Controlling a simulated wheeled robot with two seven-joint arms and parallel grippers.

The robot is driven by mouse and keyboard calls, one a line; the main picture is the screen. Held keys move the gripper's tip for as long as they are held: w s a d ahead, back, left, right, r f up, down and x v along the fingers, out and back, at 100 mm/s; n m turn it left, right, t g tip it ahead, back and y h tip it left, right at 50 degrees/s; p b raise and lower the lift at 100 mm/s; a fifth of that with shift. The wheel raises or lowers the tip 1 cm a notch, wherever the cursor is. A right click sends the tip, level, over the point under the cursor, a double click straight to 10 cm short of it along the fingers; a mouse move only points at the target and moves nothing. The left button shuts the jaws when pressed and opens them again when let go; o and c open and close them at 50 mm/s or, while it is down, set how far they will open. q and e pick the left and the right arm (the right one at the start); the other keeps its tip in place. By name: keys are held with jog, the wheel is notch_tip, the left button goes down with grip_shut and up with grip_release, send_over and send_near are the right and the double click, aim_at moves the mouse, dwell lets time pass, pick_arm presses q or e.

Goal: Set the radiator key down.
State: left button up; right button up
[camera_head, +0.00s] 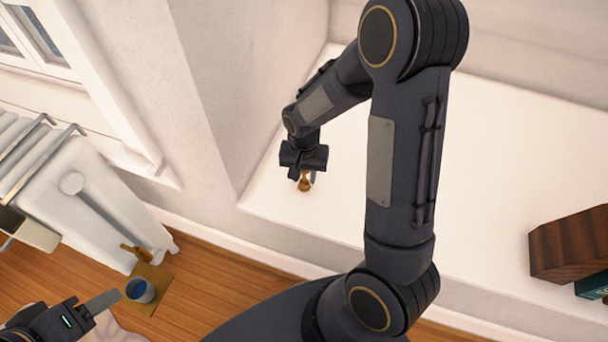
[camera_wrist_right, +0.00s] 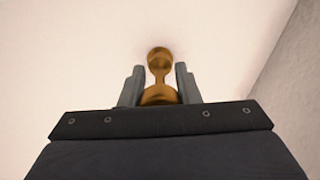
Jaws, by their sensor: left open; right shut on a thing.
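The radiator key (camera_head: 304,184) is a small brass piece with a rounded end and a narrow waist. My right gripper (camera_head: 306,176) points down over the white ledge (camera_head: 335,200) near its left end, with the key between its fingers. In the right wrist view, the key (camera_wrist_right: 159,62) sticks out between the two grey fingers (camera_wrist_right: 160,88), its wider part between them. I cannot tell whether the key touches the ledge. My left gripper (camera_head: 104,302) is open at the lower left, low over the floor area and away from the key; only part of it shows.
A white radiator (camera_head: 95,205) with a brass fitting (camera_head: 136,252) stands at the left under a window. A blue-filled cup (camera_head: 141,290) sits on a tan mat (camera_head: 158,281) on the wooden floor. A brown block (camera_head: 570,245) is at the ledge's right. The ledge between is mostly clear.

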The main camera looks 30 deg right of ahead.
jog(key=shift+f, duration=0.2)
jog(key=o, duration=1)
jog(key=shift+r, duration=0.1)
